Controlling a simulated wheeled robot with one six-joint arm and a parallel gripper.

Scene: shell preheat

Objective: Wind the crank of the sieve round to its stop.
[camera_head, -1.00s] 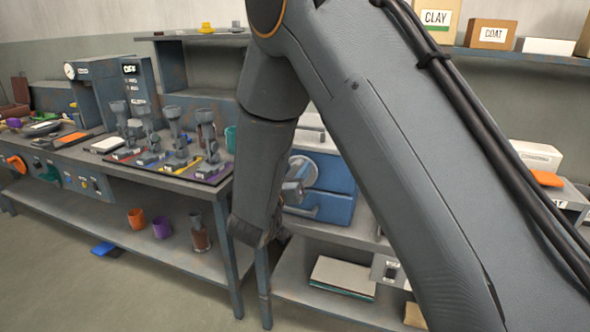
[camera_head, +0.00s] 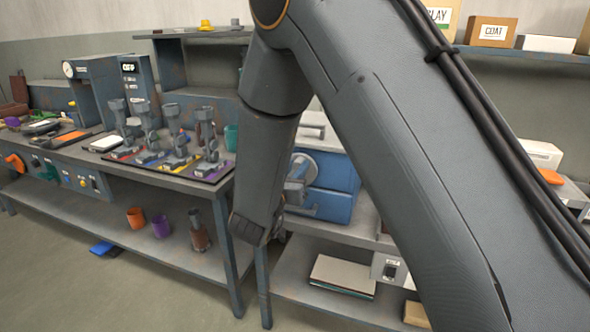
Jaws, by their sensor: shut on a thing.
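The sieve (camera_head: 333,205) appears to be the blue box-shaped machine with a pale top, on the bench behind my arm. A round pale disc (camera_head: 306,164) is on its front, partly covered. My gripper (camera_head: 297,188) is a small grey shape in front of this disc, mostly hidden behind my arm. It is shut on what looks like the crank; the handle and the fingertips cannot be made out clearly. The crank's angle and its stop cannot be seen.
My arm blocks the middle and right of the view. At left, a bench (camera_head: 160,178) carries a dark tray (camera_head: 212,181) with several grey fixtures. A lower shelf holds an orange cup (camera_head: 136,217) and a purple cup (camera_head: 161,226). Boxes (camera_head: 491,32) stand on the right shelf.

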